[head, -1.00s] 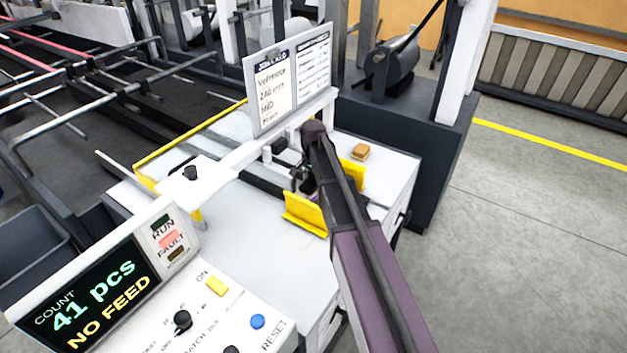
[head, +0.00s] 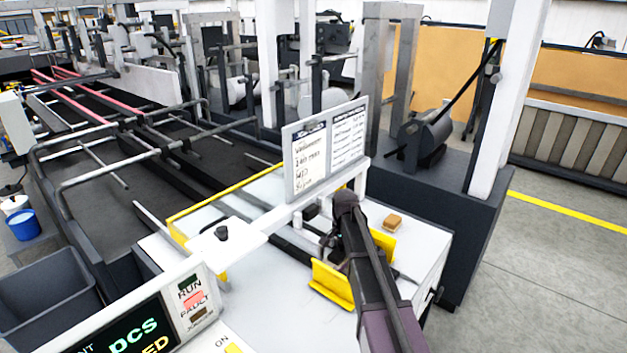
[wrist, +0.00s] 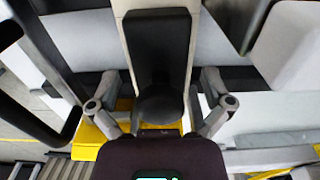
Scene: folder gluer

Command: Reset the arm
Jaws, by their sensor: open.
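My arm reaches in from the lower right of the head view. My gripper (head: 336,246) is at its far end, low over the white feeder table (head: 270,265), between two yellow side guides. The near yellow guide (head: 332,284) shows clearly; the far one (head: 384,242) is partly behind my arm. The fingertips are dark and mostly hidden by the arm in the head view. In the wrist view my gripper's finger links stand wide apart, with yellow and white surfaces behind them. I see nothing held.
A job card board (head: 325,150) stands on a white crossbar just left of my arm. Open floor (head: 545,270) lies right.

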